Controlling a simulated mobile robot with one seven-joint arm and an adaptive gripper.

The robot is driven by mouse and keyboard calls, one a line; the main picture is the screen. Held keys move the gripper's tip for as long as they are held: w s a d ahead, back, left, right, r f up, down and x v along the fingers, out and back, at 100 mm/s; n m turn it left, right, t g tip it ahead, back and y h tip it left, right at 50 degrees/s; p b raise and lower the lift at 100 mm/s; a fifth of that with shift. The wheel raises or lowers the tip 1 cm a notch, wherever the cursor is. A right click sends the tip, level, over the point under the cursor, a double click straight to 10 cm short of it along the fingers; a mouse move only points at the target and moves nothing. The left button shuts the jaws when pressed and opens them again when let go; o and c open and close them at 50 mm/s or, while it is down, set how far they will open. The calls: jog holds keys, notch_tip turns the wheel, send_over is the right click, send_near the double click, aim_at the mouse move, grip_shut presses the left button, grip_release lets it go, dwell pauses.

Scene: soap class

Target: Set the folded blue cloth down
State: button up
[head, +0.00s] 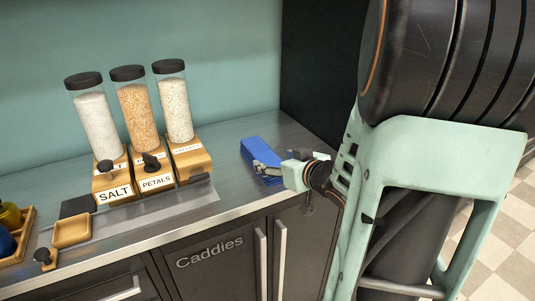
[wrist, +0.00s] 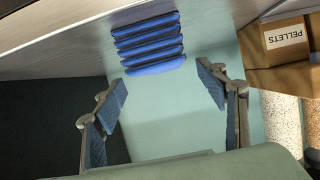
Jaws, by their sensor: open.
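The folded blue cloth (head: 256,150) lies on the grey counter (head: 222,153) near the dark side panel. In the wrist view the cloth (wrist: 150,43) shows as a stack of several folded layers, beyond my fingertips. My gripper (head: 265,170) is at the front side of the cloth in the head view, low over the counter. In the wrist view my gripper (wrist: 161,88) has its two blue-padded fingers wide apart with nothing between them. The cloth looks clear of both fingers there. In the head view my gripper hides part of the cloth's near side.
Three dispensers stand left of the cloth, including salt (head: 96,125), petals (head: 139,118) and pellets (head: 176,108). A small wooden tray (head: 72,232) sits front left. A dark panel (head: 318,75) rises right of the cloth. Counter between pellets and cloth is clear.

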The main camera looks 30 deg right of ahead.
jog(key=shift+p+v, duration=0.35)
jog(key=shift+v, duration=1.45)
